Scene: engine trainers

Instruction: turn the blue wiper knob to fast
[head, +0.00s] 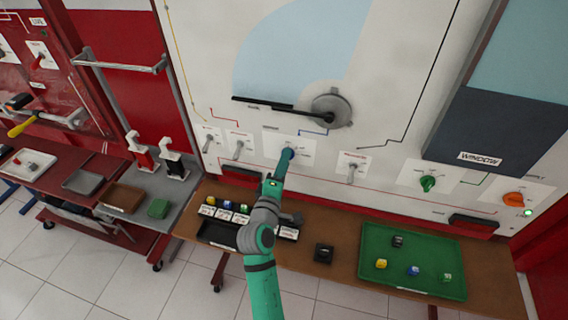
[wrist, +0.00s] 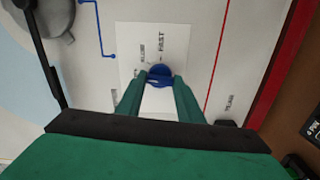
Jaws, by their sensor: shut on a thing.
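The blue wiper knob (wrist: 159,75) sits on a white label plate (wrist: 130,40) on the upright board. In the wrist view the word FAST (wrist: 161,46) is printed above the knob, with another word to its left that is hard to read. My gripper (wrist: 160,84) has its two green fingers on either side of the knob, shut on it. In the head view my green arm reaches up to the blue knob (head: 287,154), and my gripper (head: 284,160) covers part of it. The knob's exact pointing direction is hard to tell.
A wiper arm (head: 262,104) and its grey motor disc (head: 331,108) are above the knob. A grey lever (head: 352,172), a green knob (head: 428,183) and an orange knob (head: 514,199) are to the right. A green tray (head: 372,240) with small blocks lies on the brown bench below.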

